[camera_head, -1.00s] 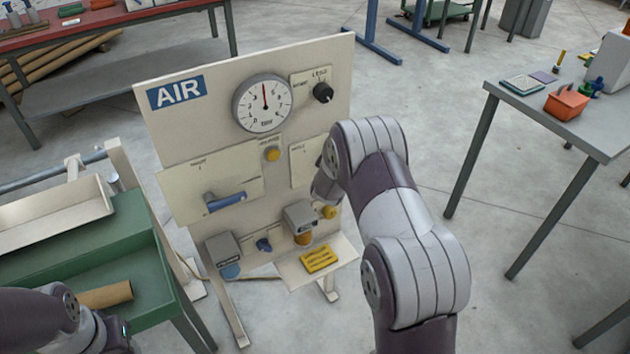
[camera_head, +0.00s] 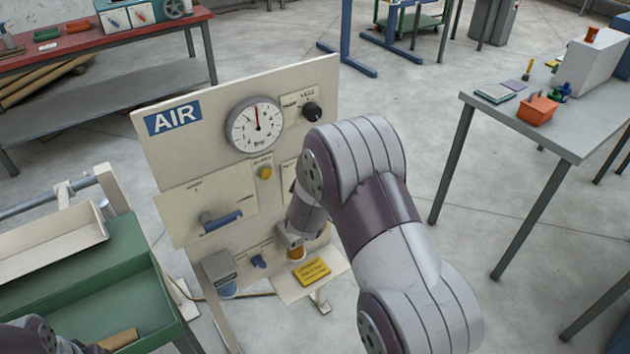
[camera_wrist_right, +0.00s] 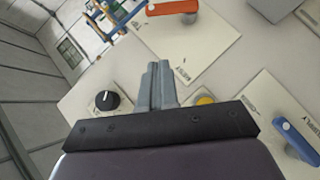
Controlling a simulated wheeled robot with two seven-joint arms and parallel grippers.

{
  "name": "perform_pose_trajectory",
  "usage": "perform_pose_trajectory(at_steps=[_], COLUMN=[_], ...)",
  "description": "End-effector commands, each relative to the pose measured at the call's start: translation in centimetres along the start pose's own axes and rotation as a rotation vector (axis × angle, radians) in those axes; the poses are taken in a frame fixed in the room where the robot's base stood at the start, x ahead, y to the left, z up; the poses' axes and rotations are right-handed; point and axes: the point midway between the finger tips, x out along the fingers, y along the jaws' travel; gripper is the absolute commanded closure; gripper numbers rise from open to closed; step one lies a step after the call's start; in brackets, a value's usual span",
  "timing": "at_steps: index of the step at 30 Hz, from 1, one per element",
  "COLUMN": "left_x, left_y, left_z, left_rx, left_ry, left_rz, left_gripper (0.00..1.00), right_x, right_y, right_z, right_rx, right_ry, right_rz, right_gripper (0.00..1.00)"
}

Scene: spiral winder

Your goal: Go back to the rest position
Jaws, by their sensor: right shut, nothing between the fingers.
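My right arm (camera_head: 385,215) reaches up in front of the AIR panel (camera_head: 160,150) and covers its right part in the head view. The right gripper (camera_wrist_right: 158,72) shows in the right wrist view with its fingers together and nothing between them. In that view a black knob (camera_wrist_right: 107,100), a yellow button (camera_wrist_right: 205,100), a blue handle (camera_wrist_right: 295,140) and an orange handle (camera_wrist_right: 172,7) lie beyond the fingers. The right fingertips are hidden in the head view. Part of my left arm (camera_head: 35,335) shows at the bottom left; its gripper is out of view.
The panel carries a gauge (camera_head: 255,125), a black knob (camera_head: 312,111), a blue lever (camera_head: 222,221) and a yellow block (camera_head: 311,271). A green bench (camera_head: 120,290) stands at the left and a grey table (camera_head: 555,130) at the right. Floor between panel and table is clear.

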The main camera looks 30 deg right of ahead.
Motion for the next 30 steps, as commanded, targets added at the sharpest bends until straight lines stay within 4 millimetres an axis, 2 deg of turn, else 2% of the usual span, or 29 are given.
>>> perform_pose_trajectory(at_steps=[13, 14, 16, 17, 18, 20, 21, 24, 27, 30], left_x=[0.0, 0.0, 0.0, 0.0, -0.1, -0.2, -0.2, -0.4, -0.6, -0.7], left_y=[0.0, 0.0, 0.0, 0.0, 0.0, 0.0, 0.0, 0.0, 0.0, 0.0], left_z=[0.0, 0.0, 0.0, 0.0, 0.0, 0.0, 0.0, -0.1, -0.1, -0.1], left_rx=[0.000, 0.000, 0.000, 0.000, 0.000, 0.000, 0.000, 0.000, 0.000, 0.000], left_ry=[0.000, 0.000, 0.000, 0.000, 0.000, 0.000, 0.000, 0.000, 0.000, 0.000], left_rz=[0.000, 0.000, 0.000, 0.000, 0.000, 0.000, 0.000, 0.000, 0.000, 0.000], left_gripper=[0.57, 0.57, 0.57, 0.57, 0.57, 0.57, 0.57, 0.57, 0.57, 0.57], right_x=[0.0, 0.0, -0.6, -1.6, -3.8, -8.4, -11.7, -18.8, -23.6, -24.7], right_y=[-0.1, -0.6, -3.9, -5.8, -8.2, -10.9, -12.0, -12.5, -11.4, -10.3], right_z=[0.0, 0.1, 0.8, 1.2, 1.6, 2.3, 3.1, 5.6, 7.5, 6.7], right_rx=[0.036, 0.078, 0.223, 0.298, 0.403, 0.519, 0.562, 0.579, 0.514, 0.476], right_ry=[-0.002, -0.005, -0.038, -0.070, -0.134, -0.272, -0.377, -0.613, -0.721, -0.659], right_rz=[-0.006, -0.027, -0.175, -0.274, -0.422, -0.617, -0.712, -0.829, -0.854, -0.851], right_gripper=[1.00, 1.00, 1.00, 1.00, 1.00, 1.00, 1.00, 1.00, 1.00, 1.00])
